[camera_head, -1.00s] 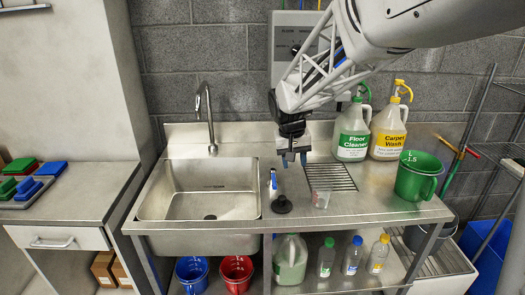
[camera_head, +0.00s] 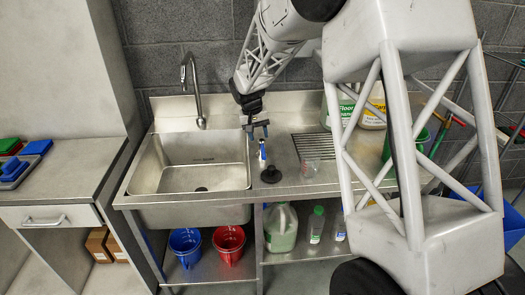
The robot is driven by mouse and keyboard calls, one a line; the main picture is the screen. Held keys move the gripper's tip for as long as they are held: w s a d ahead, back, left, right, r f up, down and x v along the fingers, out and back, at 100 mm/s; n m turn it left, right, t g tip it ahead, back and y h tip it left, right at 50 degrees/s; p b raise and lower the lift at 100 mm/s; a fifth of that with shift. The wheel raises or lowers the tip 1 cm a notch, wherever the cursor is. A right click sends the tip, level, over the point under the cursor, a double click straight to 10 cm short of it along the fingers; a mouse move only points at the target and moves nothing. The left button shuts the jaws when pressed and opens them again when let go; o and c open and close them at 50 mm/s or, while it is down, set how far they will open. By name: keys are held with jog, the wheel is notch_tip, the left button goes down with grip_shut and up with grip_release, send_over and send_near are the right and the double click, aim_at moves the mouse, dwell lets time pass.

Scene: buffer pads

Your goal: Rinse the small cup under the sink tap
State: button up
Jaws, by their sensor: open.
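The small clear cup (camera_head: 309,168) stands on the steel counter, right of the sink, at the front of the drain grate. The sink (camera_head: 177,181) is an empty steel basin at the left of the counter. Its curved tap (camera_head: 191,88) rises behind the basin; no water is visible. My gripper (camera_head: 256,133) is open and empty, pointing down near the basin's right rim. It is left of the cup and apart from it.
A blue-and-white bottle (camera_head: 262,150) and a black round plunger-like piece (camera_head: 271,174) stand between sink and cup. The drain grate (camera_head: 310,146) is behind the cup. Cleaner jugs (camera_head: 346,111) and a green pitcher (camera_head: 421,139) are at the right, partly hidden by my arm.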

aim_at(263, 152)
dwell(0.3)
jog(key=shift+d+f, duration=0.25)
jog(key=shift+f, duration=1)
jog(key=shift+d+f, duration=0.25)
jog(key=shift+f, duration=1.05)
jog(key=shift+d+f, duration=0.25)
jog(key=shift+f, duration=1)
grip_shut()
